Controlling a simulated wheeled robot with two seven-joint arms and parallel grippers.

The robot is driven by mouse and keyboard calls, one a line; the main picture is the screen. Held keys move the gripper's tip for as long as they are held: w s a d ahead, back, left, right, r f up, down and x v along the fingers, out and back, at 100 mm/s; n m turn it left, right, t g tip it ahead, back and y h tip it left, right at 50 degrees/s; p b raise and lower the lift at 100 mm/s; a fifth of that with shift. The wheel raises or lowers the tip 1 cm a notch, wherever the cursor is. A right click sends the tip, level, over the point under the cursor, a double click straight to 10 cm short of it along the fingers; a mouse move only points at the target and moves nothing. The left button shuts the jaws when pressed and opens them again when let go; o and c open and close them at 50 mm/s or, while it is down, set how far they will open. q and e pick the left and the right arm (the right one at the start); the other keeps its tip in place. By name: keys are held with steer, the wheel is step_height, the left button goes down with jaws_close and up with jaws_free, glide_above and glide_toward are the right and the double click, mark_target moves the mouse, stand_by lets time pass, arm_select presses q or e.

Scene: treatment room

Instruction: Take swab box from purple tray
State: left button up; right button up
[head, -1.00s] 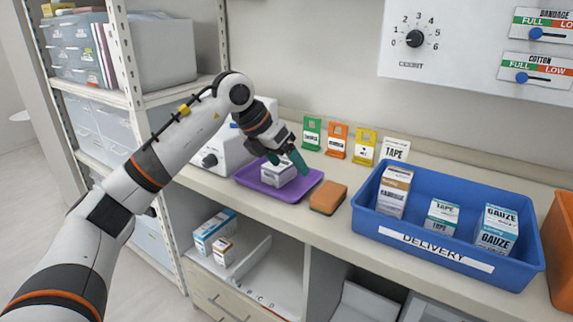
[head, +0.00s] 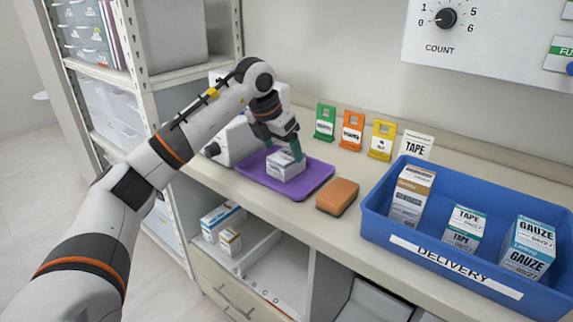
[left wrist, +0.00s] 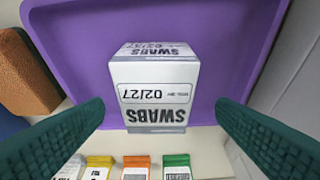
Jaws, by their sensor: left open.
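The swab box (head: 286,167) is a small white and grey carton on the purple tray (head: 312,183), which lies on the counter. In the left wrist view the swab box (left wrist: 154,88) shows its SWABS 02/27 label upside down, with the purple tray (left wrist: 225,30) behind it. My left gripper (head: 282,150) is at the box from above, its green fingers on either side. In the left wrist view the fingers (left wrist: 160,130) stand apart, with gaps to the box on both sides. My right gripper is not in view.
An orange-brown sponge (head: 338,196) lies just right of the tray. A blue DELIVERY bin (head: 400,238) with several cartons stands farther right. Green (head: 325,122), orange (head: 352,130) and yellow (head: 381,139) tags stand behind. A white machine (head: 232,142) stands left of the tray.

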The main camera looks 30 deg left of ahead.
mark_target(284, 156)
arm_select(q)
steer(key=x, duration=0.4)
steer(key=shift+s+d, duration=0.15)
steer(key=shift+s, duration=0.15)
steer(key=shift+w+f, duration=0.15)
steer(key=shift+f, duration=0.25)
steer(key=c, duration=1)
steer(key=shift+c, duration=0.3)
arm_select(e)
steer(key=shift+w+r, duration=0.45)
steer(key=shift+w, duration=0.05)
arm_select(q)
steer(key=shift+r, duration=0.1)
